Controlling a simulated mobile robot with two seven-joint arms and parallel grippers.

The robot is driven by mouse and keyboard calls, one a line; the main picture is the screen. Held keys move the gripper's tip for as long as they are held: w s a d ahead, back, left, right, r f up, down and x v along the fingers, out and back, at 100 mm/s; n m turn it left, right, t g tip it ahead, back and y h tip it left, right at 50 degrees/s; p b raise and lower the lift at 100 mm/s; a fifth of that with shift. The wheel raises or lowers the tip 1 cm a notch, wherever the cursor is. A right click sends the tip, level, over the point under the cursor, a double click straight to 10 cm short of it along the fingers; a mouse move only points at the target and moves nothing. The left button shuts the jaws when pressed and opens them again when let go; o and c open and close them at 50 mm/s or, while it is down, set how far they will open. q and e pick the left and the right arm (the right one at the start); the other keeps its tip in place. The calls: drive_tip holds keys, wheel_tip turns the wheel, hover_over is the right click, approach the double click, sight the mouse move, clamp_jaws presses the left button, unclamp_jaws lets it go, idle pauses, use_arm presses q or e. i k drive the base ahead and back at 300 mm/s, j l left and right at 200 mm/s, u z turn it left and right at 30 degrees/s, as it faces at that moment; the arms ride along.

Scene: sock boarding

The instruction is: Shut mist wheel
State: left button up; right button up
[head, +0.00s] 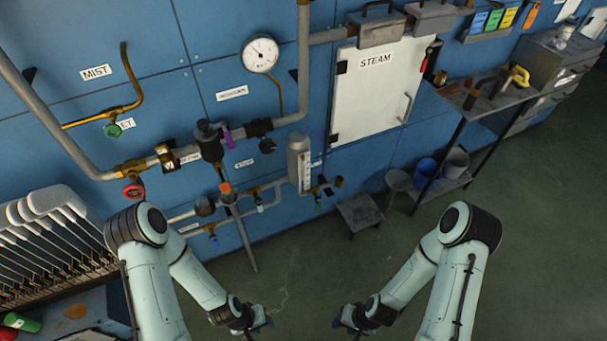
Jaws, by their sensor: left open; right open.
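A label reading MIST (96,72) is on the blue wall panel at upper left. Just below it runs a thin brass pipe (133,85) with a small green handwheel (112,131) at its lower part. A red handwheel (133,191) sits lower, under a brass valve on the thick grey pipe. I cannot tell from the picture whether either wheel is open or shut. My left gripper (262,323) is open and empty, low in the picture, well to the right of and below both wheels. My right gripper (344,323) is open and empty, further right.
A round gauge (260,54) and several valves crowd the wall pipes. A rack of pale sock boards (50,205) stands at lower left. A white STEAM door (375,90), a small stool (362,213) and a shelf table (490,100) are to the right.

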sight(112, 130)
drive_tip(key=u, duration=0.9)
drive_tip(key=k+j+z, duration=0.1)
drive_tip(key=i+l+u, duration=0.3)
drive_tip(key=i+l, duration=0.2)
drive_tip(key=l, duration=0.15)
drive_tip(key=u, duration=1.45)
drive_tip(key=i+l, duration=0.05)
